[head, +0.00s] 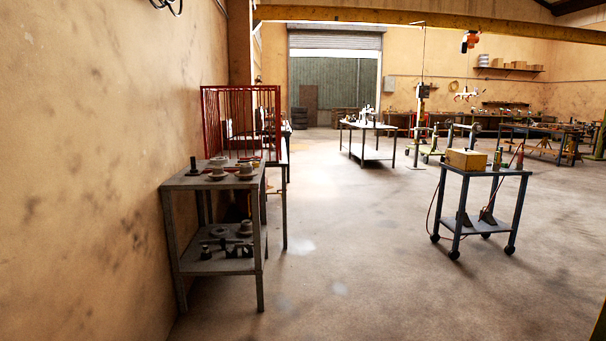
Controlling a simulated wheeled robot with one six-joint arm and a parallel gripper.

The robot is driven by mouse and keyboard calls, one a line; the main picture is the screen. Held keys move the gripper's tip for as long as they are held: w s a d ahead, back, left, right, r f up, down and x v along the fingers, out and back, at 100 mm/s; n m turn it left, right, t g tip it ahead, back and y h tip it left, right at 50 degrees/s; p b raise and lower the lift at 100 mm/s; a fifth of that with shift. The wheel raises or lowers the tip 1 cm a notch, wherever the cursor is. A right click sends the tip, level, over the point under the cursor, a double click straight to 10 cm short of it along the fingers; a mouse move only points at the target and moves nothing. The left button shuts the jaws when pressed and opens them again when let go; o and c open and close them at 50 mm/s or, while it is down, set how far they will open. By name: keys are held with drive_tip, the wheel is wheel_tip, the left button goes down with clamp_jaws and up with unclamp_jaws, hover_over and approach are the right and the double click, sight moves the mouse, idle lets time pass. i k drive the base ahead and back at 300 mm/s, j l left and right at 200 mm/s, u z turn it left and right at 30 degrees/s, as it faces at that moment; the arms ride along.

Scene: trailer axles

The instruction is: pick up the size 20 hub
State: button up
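Several pale, round, flanged parts that look like hubs stand on the top of a grey metal bench (187,182) against the left wall. One pale part (218,170) is near the middle of the top and another (246,171) is near its right side. A dark upright peg-like part (193,166) stands at the left of the top. More round parts (245,229) and dark parts lie on the lower shelf. No size mark is readable, so I cannot tell which is the size 20 hub. My gripper is not in view.
A red mesh cage (240,112) stands behind the bench on another table. A wheeled trolley (482,172) with a tan box (466,159) and red hoses stands at the right. A further table (368,126) is mid-room. The concrete floor (360,260) between bench and trolley is clear.

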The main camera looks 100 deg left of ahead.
sight(218, 173)
drive_tip(key=u, duration=3.7)
drive_tip(key=i+z, duration=0.1)
drive_tip(key=i, duration=1.05)
